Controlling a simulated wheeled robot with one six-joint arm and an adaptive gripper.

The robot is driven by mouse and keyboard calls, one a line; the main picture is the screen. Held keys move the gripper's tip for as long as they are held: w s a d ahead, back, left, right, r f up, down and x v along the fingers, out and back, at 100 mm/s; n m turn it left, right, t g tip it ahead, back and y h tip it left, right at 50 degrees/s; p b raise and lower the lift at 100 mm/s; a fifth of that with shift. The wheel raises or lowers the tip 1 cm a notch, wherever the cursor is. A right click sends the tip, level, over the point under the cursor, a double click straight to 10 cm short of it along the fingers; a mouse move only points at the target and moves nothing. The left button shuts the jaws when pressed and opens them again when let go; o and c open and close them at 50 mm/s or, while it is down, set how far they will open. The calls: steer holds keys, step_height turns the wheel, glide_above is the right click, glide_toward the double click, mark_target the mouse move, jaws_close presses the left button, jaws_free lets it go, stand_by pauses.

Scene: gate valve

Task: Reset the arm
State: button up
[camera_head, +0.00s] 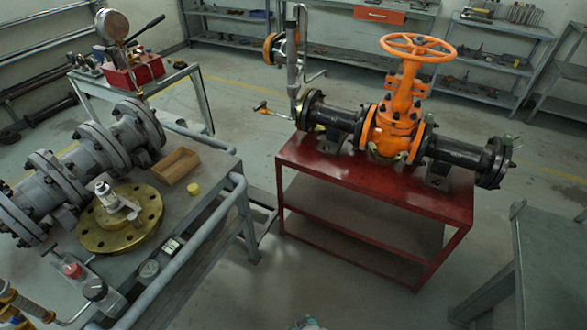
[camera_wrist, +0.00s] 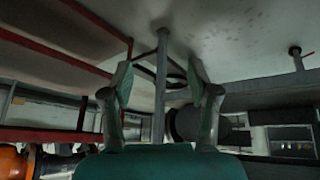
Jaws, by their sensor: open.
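My gripper (camera_wrist: 160,78) shows in the wrist view with its two fingers spread apart and nothing between them. Its teal body fills the lower middle of that view. In the head view only a small light bit shows at the bottom edge, and I cannot tell if it is my gripper. The orange gate valve (camera_head: 400,125) with its orange handwheel (camera_head: 416,47) stands upright on a red stand (camera_head: 370,185). Black pipe ends (camera_head: 465,155) join it on both sides. My gripper is apart from the valve.
A grey bench (camera_head: 205,190) at left holds grey flanged pipes (camera_head: 95,150), a brass flange (camera_head: 120,220) and a wooden box (camera_head: 176,165). A grey table (camera_head: 545,260) stands at lower right. Shelves line the back wall. Open floor (camera_head: 345,290) lies in front of the red stand.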

steer(key=s+d+r+m+t, duration=0.2)
steer(key=s+d+r, duration=0.35)
steer(key=s, duration=0.35)
steer(key=s+d+r+m+t, duration=0.1)
steer(key=s+d+r+t, duration=0.2)
steer(key=s+d+r, duration=0.35)
steer(key=s+d+r+m+t+h, duration=0.1)
steer(key=s+d+r+t, duration=0.1)
steer(key=s+r, duration=0.4)
steer(key=s+d+r+m+t+h, duration=0.1)
steer(key=s+r, duration=0.6)
steer(key=r, duration=0.8)
steer(key=shift+s+d+m+t, duration=0.2)
steer(key=shift+d+m+t, duration=0.2)
steer(key=shift+d+t, duration=0.3)
steer(key=shift+o, duration=1)
steer(key=shift+s+d+r, duration=0.1)
steer(key=shift+r, duration=0.3)
